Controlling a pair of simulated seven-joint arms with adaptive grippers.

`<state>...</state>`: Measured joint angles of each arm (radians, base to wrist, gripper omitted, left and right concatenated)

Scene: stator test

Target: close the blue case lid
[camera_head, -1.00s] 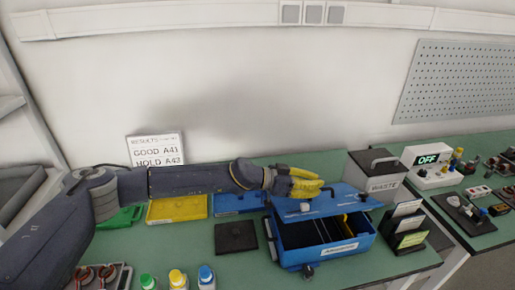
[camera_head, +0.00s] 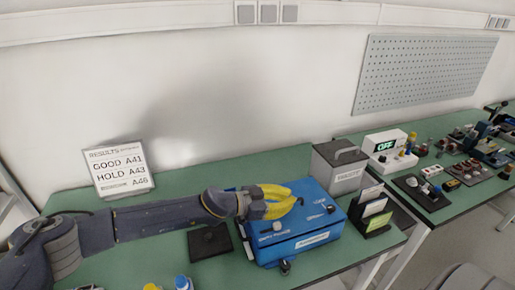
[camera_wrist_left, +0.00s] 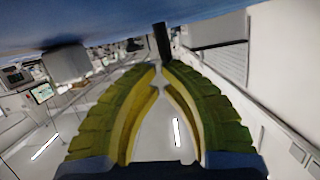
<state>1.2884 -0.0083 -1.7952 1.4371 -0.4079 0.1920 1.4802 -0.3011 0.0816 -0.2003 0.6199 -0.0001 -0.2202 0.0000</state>
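The blue case (camera_head: 290,251) stands on the green bench, with a white label on its front. Its blue lid (camera_head: 318,200) now covers the opening, so the inside is hidden. I cannot tell whether the lid is fully seated. My left gripper (camera_head: 298,194) lies low over the lid, its yellow fingers pointing right. In the left wrist view its fingertips (camera_wrist_left: 160,68) meet with nothing between them. A blue surface fills the top of that view, and a dark post (camera_wrist_left: 162,41) stands just beyond the tips. My right gripper is not in view.
A results sign (camera_head: 118,168) stands at the back left.

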